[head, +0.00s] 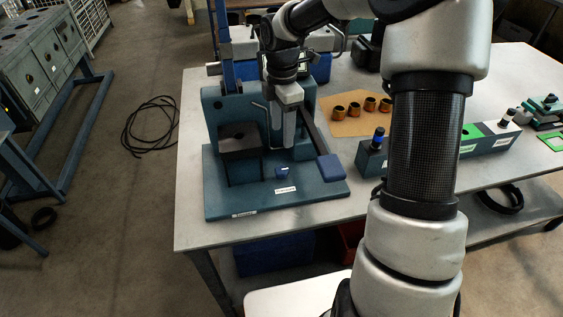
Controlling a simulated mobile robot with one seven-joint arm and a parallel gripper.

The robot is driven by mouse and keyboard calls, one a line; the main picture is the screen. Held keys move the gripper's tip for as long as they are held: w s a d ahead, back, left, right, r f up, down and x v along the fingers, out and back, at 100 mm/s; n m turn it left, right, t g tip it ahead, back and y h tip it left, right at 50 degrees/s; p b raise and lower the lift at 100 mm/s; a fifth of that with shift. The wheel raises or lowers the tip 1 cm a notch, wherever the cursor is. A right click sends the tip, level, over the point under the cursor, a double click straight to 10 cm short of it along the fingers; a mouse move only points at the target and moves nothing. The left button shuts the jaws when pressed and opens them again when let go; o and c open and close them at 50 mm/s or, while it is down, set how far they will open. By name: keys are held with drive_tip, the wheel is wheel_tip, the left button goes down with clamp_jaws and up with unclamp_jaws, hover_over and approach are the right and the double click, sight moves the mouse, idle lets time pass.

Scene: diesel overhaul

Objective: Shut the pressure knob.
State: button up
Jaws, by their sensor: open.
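The press (215,150) is a teal bench unit with a wide base plate at the left end of the table. A small blue knob (283,172) sits low on its front, behind a white label (285,190) too small to read; I take it as the pressure knob. Its exact turn position cannot be made out. My gripper (285,143) points down over the press, above the knob and apart from it in the picture. It is open and holds nothing visible; the gap between its fingers is hard to see from here.
A lever with a blue grip (330,167) slopes down just right of my gripper. A dark block (239,140) stands at the left of the press. Several bronze bushings (354,110) lie on a tan mat (345,128).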

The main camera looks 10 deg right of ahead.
sight(282, 169)
wheel_tip(282, 169, down, 14)
drive_tip(key=shift+f, duration=0.15)
idle(0.3)
drive_tip(key=c, duration=1)
